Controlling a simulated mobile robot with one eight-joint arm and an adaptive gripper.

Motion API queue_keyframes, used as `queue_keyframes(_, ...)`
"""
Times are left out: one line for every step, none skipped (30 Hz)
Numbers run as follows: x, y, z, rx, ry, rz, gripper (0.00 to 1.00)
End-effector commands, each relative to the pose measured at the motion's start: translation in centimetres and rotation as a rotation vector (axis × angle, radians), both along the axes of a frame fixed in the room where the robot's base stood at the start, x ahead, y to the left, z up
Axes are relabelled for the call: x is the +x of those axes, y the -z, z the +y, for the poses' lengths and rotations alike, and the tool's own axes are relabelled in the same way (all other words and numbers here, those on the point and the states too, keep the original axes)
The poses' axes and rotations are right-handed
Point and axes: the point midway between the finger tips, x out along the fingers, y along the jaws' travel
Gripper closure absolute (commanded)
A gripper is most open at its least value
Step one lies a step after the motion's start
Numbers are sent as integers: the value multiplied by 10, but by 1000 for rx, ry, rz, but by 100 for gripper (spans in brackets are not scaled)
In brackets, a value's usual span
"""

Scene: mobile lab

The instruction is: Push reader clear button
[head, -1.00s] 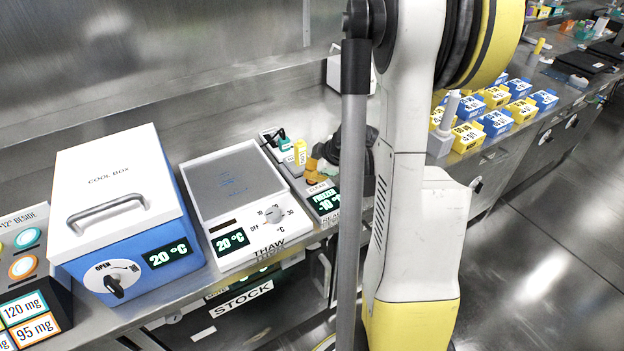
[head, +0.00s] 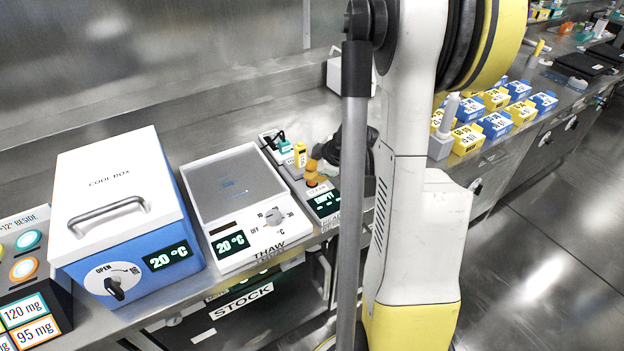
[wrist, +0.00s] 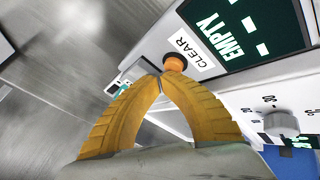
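The reader has a dark display (wrist: 235,30) that reads "EMPTY" with dashes in the wrist view. The display (head: 324,203) also shows in the head view. The orange clear button (wrist: 175,62) sits beside the white "CLEAR" label (wrist: 190,51). My gripper (wrist: 160,80) has its two yellow fingers brought together at the tips, with nothing between them. The tips are right by the button; I cannot tell whether they touch it. In the head view my gripper (head: 324,163) is over the reader, partly hidden behind my arm.
The thaw unit (head: 235,185) stands just left of the reader, with the cool box (head: 115,175) beyond it. A small yellow vial-like item (head: 300,155) stands at the reader's back. Several blue and yellow boxes (head: 495,122) stand to the right.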

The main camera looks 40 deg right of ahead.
Motion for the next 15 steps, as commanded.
queue_keyframes(0,-5,0,0,0,0,100)
queue_keyframes(0,-6,0,0,0,0,100)
queue_keyframes(0,-8,0,0,0,0,100)
queue_keyframes(0,-8,0,0,0,0,100)
queue_keyframes(0,-9,0,0,0,0,100)
queue_keyframes(0,-8,0,0,0,0,100)
queue_keyframes(0,-8,0,0,0,0,100)
queue_keyframes(0,-8,0,0,0,0,100)
queue_keyframes(0,-8,0,0,0,0,100)
queue_keyframes(0,-8,0,0,0,0,100)
queue_keyframes(0,-8,0,0,0,0,100)
queue_keyframes(0,-8,0,0,0,0,100)
queue_keyframes(0,-8,0,0,0,0,100)
queue_keyframes(0,-8,0,0,0,0,100)
queue_keyframes(0,-10,0,0,0,0,100)
